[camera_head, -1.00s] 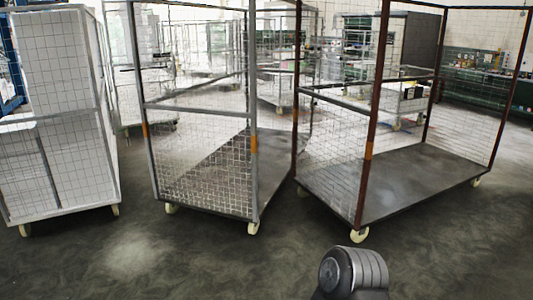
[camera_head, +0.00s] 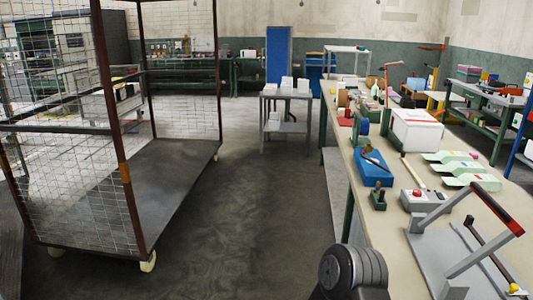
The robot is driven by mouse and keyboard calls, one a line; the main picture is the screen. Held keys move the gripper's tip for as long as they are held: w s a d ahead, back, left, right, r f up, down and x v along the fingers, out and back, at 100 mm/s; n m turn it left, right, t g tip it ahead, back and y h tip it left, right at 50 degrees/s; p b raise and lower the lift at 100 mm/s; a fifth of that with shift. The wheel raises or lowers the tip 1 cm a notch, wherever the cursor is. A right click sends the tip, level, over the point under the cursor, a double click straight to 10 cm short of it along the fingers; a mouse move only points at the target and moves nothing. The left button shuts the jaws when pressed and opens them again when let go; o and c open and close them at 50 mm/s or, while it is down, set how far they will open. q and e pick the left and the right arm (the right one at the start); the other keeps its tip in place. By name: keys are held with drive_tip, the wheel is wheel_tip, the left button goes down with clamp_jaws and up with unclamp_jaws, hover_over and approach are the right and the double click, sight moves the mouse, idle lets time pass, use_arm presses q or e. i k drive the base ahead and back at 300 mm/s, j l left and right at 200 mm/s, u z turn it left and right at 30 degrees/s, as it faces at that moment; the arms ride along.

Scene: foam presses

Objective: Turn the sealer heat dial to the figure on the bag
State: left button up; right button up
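No sealer dial with readable figures and no bag with a figure can be made out. A long workbench (camera_head: 387,220) on the right holds several devices. Part of my own arm shows at the bottom edge. Neither of my grippers is in view.
A wire cage trolley (camera_head: 130,215) stands on the left. Open floor (camera_head: 235,225) lies between it and the workbench. A small grey table (camera_head: 287,95) stands further back.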

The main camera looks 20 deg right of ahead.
sight(418, 192)
drive_tip(key=i+j+z, duration=0.1)
drive_tip(key=z, duration=0.35)
drive_tip(key=i+j+z, duration=0.15)
drive_tip(key=z, duration=0.35)
drive_tip(key=i+j+z, duration=0.2)
drive_tip(key=z, duration=0.25)
drive_tip(key=j+z, duration=0.3)
drive_tip(key=z, duration=0.2)
drive_tip(key=i+j+z, duration=0.1)
drive_tip(key=j+z, duration=0.2)
drive_tip(key=z, duration=0.15)
drive_tip(key=j+z, duration=0.25)
drive_tip(key=z, duration=0.25)
drive_tip(key=j+z, duration=0.45)
drive_tip(key=j, duration=0.25)
drive_tip(key=k+j+z, duration=0.15)
drive_tip(key=j+z, duration=0.3)
drive_tip(key=j, duration=0.2)
